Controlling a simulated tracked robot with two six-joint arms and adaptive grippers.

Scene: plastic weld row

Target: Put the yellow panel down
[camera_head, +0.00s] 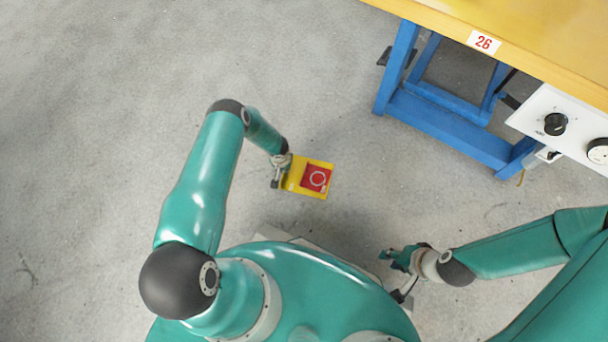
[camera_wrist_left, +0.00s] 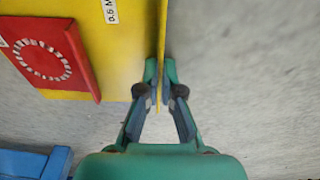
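The yellow panel (camera_head: 294,180) carries a red square plate (camera_head: 316,178) with a pale ring on it. My left gripper (camera_head: 285,177) is at the panel's left edge, in front of my body. In the left wrist view, the fingers of my left gripper (camera_wrist_left: 163,85) close on the edge of the yellow panel (camera_wrist_left: 115,60), one on each side, and the red plate (camera_wrist_left: 48,58) shows at the left. The panel appears held above the grey floor. My right gripper (camera_head: 392,262) is away to the right, apart from the panel; its fingers are too small to read.
A yellow-topped table (camera_head: 530,40) with the label 26 (camera_head: 484,42) and a blue frame (camera_head: 445,122) stands at the upper right. A white control box (camera_head: 565,125) with dark knobs hangs at its side. The grey floor (camera_head: 90,110) is clear at the left.

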